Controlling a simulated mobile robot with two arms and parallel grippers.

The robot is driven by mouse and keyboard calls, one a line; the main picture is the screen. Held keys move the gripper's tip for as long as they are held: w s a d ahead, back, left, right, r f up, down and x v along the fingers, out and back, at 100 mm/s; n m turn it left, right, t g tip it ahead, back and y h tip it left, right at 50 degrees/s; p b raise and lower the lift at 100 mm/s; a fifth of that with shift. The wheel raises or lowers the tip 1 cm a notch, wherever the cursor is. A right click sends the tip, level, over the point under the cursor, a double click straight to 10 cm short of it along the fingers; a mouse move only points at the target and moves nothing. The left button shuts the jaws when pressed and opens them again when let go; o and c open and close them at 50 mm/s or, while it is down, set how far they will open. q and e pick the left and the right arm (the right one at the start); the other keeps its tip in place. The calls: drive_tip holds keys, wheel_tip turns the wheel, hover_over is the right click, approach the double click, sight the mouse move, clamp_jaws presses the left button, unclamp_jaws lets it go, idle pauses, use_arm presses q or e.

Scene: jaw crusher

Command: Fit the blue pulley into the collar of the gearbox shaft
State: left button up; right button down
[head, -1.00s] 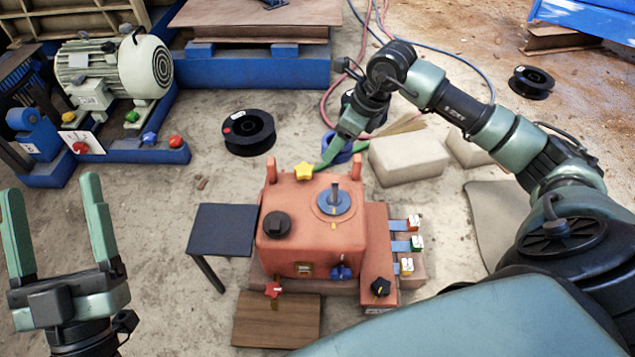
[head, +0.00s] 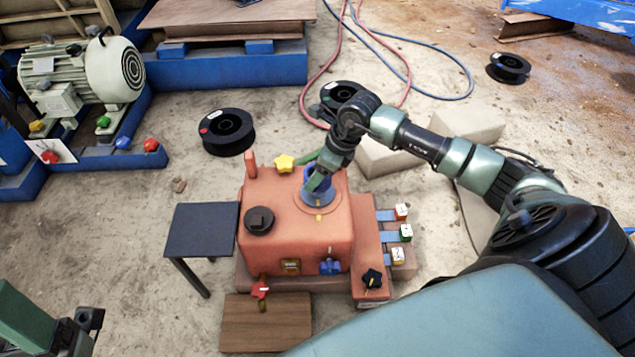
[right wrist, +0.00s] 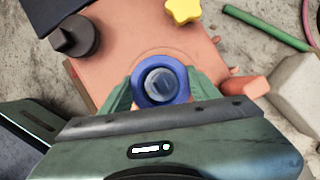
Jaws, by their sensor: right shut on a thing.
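My right gripper (head: 317,178) is directly above the collar, shut on the blue pulley (head: 310,184). In the right wrist view the blue pulley (right wrist: 161,104) sits between the fingers of my right gripper (right wrist: 160,95). The grey shaft end (right wrist: 160,84) shows inside the pulley's hole. How far down the pulley is on the shaft, and whether it touches the collar, I cannot tell. My left gripper (head: 50,325) is partly cut off at the lower left.
A dark side table (head: 200,230) stands left of the gearbox, and a wooden board (head: 265,323) lies in front. A yellow star knob (head: 284,163) and a black cap (head: 259,221) are close by on top. Pale blocks (head: 390,158) and black spools (head: 228,132) lie behind.

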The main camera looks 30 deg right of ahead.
wheel_tip(320, 180, down, 4)
drive_tip(key=shift+r+b, duration=0.25)
drive_tip(key=shift+b, duration=0.25)
drive_tip(key=shift+f, duration=0.2)
drive_tip(key=shift+r, duration=0.1)
drive_tip(key=shift+f, duration=0.2)
drive_tip(key=shift+c, duration=1.9)
unclamp_jaws()
drive_tip(key=shift+r, duration=0.1)
